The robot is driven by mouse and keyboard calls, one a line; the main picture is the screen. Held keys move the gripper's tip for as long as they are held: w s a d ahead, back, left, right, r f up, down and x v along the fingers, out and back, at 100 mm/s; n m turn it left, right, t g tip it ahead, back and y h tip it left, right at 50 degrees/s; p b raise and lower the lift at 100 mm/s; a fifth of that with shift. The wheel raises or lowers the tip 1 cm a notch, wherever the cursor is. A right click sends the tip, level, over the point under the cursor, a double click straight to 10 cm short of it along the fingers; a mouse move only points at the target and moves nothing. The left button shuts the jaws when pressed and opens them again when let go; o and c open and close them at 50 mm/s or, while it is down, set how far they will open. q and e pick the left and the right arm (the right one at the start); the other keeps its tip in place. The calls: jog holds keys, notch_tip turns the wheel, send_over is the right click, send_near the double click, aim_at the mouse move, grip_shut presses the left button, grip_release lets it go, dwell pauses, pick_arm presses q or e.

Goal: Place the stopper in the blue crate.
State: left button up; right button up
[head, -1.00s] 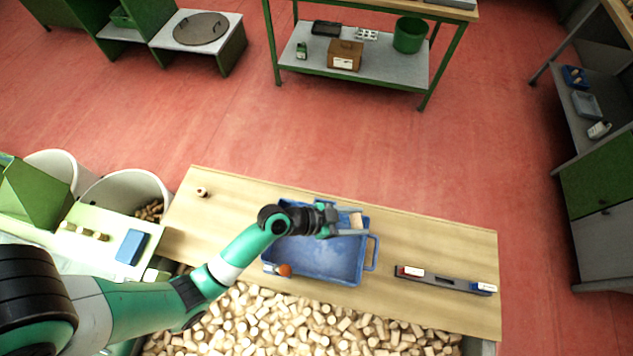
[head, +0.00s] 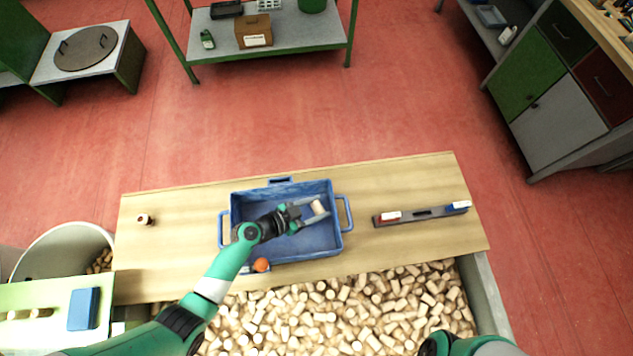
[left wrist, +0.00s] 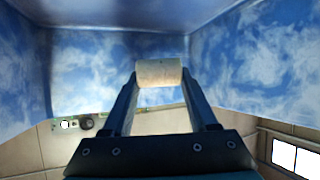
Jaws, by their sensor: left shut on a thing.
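The blue crate (head: 285,249) stands on the wooden bench, open at the top, with handles at its sides. My left gripper (head: 316,212) is over the right part of the crate, shut on a pale cork stopper (head: 318,206). In the left wrist view the stopper (left wrist: 159,72) lies crosswise between the two fingertips, with blue crate walls (left wrist: 115,70) around it. Whether it touches the crate floor cannot be told. My right gripper is out of view; only part of my right arm shows at the bottom.
A bin of loose corks (head: 330,315) lies along the bench's front. An orange ball (head: 261,265) is at the crate's front edge. A dark rack (head: 422,214) with red and blue items lies right of the crate. A small cork (head: 144,219) stands on the left bench (head: 180,235).

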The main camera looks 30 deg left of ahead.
aim_at(317, 212)
pick_arm(q)
notch_tip(317, 212, down, 5)
jog(key=shift+b, duration=1.15)
jog(key=shift+r, duration=0.1)
jog(key=shift+f, duration=0.2)
jog(key=o, duration=1.3)
jog(key=shift+r, duration=0.1)
jog(key=shift+r+p, duration=0.3)
jog(key=p+v, duration=0.1)
jog(key=v, duration=0.6)
jog(key=shift+s+a+f, duration=0.1)
jog(key=shift+s+a, duration=0.05)
jog(key=shift+s, duration=0.1)
